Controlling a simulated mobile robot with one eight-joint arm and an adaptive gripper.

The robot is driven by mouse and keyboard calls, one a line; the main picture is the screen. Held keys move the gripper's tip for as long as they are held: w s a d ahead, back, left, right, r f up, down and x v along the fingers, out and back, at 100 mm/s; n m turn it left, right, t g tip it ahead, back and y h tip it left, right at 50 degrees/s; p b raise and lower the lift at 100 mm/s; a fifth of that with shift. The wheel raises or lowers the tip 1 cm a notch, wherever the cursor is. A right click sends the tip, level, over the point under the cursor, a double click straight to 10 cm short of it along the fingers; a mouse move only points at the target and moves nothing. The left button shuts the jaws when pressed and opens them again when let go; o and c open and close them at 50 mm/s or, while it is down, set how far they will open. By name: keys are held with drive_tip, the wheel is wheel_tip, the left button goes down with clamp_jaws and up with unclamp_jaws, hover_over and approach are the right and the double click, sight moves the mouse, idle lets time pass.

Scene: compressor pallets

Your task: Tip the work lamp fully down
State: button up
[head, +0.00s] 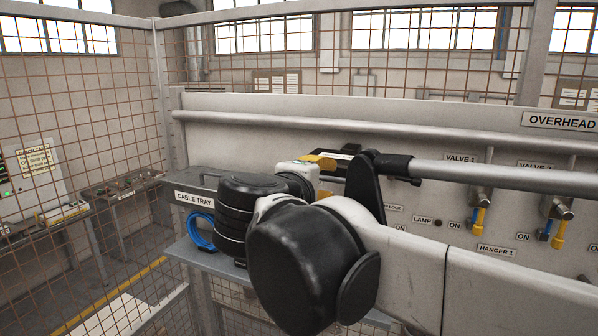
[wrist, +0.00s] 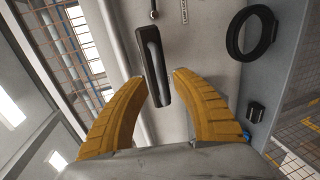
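My gripper (wrist: 160,78) shows in the wrist view with its two yellow fingers spread and empty. A long black bar with a glossy grey face (wrist: 154,68) appears between and beyond the fingertips, with a gap on each side. It looks like the work lamp, but I cannot be sure; its depth from the fingers is unclear. In the head view my arm covers most of the gripper; a yellow finger part (head: 319,161) shows near the panel. A "LAMP" label (head: 422,219) is on the panel there. I cannot make out the lamp's tilt.
A black ring (wrist: 252,33) and a small black box (wrist: 256,112) are on the right in the wrist view. In the head view, valves with yellow and blue handles (head: 479,212) are at right. A cable tray (head: 196,258) with a blue coil is at left. Mesh fencing surrounds the panel.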

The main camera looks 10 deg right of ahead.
sight(330, 180)
drive_tip(key=shift+p+x, duration=0.3)
drive_tip(key=shift+x, duration=1.5)
drive_tip(key=shift+c, duration=0.2)
